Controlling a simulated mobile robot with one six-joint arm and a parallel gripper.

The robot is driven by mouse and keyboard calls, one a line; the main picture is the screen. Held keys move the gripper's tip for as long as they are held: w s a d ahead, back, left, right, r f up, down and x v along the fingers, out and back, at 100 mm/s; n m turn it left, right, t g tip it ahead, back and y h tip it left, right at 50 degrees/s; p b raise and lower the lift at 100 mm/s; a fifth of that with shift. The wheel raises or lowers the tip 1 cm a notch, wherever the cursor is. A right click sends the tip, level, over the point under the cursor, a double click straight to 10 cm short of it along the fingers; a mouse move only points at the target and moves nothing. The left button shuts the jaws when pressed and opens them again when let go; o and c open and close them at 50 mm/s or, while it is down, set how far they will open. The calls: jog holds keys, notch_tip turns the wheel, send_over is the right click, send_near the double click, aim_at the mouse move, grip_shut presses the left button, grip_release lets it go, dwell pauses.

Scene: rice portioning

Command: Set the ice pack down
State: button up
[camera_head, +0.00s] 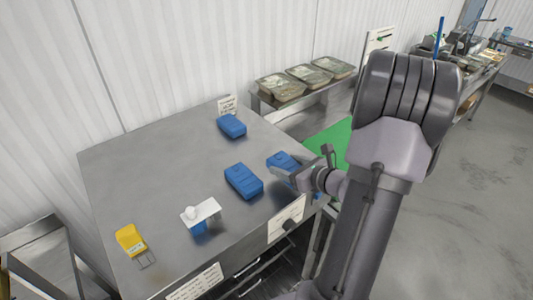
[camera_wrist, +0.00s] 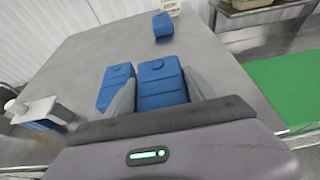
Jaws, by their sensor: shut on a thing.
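A blue ice pack (camera_head: 281,161) is in my gripper near the right edge of the steel table (camera_head: 150,165). In the wrist view the held ice pack (camera_wrist: 160,84) sits between the two fingers of my gripper (camera_wrist: 160,96), which is shut on it. I cannot tell whether its underside touches the table. A second ice pack (camera_head: 243,181) lies on the table just left of the held one; it also shows in the wrist view (camera_wrist: 116,84). A third ice pack (camera_head: 232,126) lies farther back, near a small sign.
A yellow tool (camera_head: 130,240) and a white-topped item with a blue base (camera_head: 201,214) are at the table's front left. Covered trays (camera_head: 312,76) stand on a back shelf. A green surface (camera_head: 332,141) is right of the table. The table's left middle is clear.

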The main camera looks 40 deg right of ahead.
aim_at(280, 154)
jog(key=w, duration=0.2)
jog(key=w+d, duration=0.1)
jog(key=w, duration=0.1)
jog(key=w+d+p, duration=0.1)
jog(key=w, duration=0.2)
jog(key=shift+f, duration=0.3)
jog(key=shift+w+d+f, duration=0.1)
jog(key=shift+w+d, duration=0.05)
jog(key=shift+w, duration=0.35)
notch_tip(280, 154, down, 4)
jog(key=shift+w+d+r, duration=0.1)
jog(key=shift+d+r, duration=0.05)
jog(key=shift+r, duration=0.1)
jog(key=o, duration=1.7)
jog(key=shift+f, duration=0.2)
jog(key=shift+o, duration=0.2)
